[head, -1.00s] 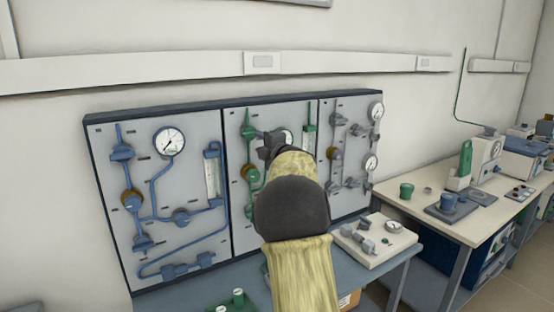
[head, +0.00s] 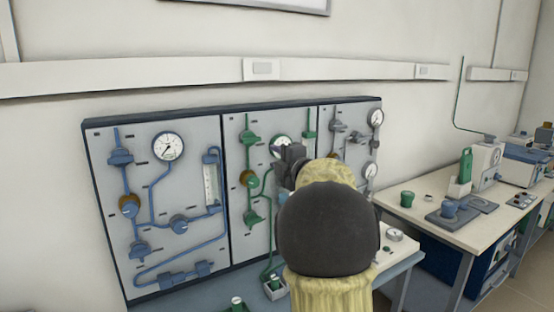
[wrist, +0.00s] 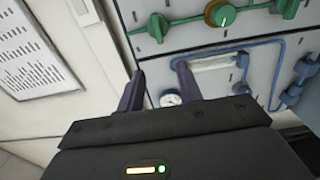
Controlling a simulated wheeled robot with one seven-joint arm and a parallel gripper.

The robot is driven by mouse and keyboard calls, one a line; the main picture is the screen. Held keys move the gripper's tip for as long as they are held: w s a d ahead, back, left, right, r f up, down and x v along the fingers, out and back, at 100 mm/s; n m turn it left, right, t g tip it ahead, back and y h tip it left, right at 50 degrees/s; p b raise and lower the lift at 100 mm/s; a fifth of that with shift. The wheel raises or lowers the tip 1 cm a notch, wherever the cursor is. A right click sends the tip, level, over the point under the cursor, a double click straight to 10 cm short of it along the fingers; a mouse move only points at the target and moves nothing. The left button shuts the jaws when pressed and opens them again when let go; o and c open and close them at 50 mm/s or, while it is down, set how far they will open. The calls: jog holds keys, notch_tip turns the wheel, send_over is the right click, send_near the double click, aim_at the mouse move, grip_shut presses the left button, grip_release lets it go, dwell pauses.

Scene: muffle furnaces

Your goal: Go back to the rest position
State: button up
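My gripper (head: 290,163) is raised in front of the middle, green-piped section of the wall panel (head: 236,205) in the head view. My yellow and dark arm hides much of it there. In the wrist view, the two dark fingers of my gripper (wrist: 158,68) stand apart with nothing held between them. Past the fingers, the wrist view shows green valves (wrist: 220,13), blue pipes (wrist: 292,92) and a small round gauge (wrist: 171,98) on the panel.
A bench (head: 408,262) stands below the panel, with small parts partly hidden by my arm. At right, a pale table (head: 424,222) carries a green bottle (head: 465,166) and other equipment. A printed sheet (wrist: 28,55) hangs at left in the wrist view.

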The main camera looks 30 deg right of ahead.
jog(key=shift+w, duration=0.1)
jog(key=s+a+f+m+g+h+p, duration=0.3)
jog(key=s+a+f+m+g+p, duration=0.45)
jog(key=s+a+f+m, duration=0.45)
jog(key=s+a+f+m+g+p, duration=0.1)
jog(key=s+a+f+m+g, duration=0.1)
jog(key=s, duration=0.3)
jog(key=s+a+f+m+g+y+p, duration=0.1)
jog(key=s+a+f+m+g, duration=0.1)
jog(key=s+a+f+g, duration=0.1)
jog(key=s+a+f+m+g+y+p, duration=0.1)
jog(key=s+a+f+m+g, duration=0.1)
jog(key=s+a, duration=0.4)
jog(key=s+f+g, duration=0.1)
jog(key=s+f, duration=0.1)
jog(key=s, duration=0.1)
jog(key=shift+f+m, duration=0.3)
jog(key=shift+f, duration=0.1)
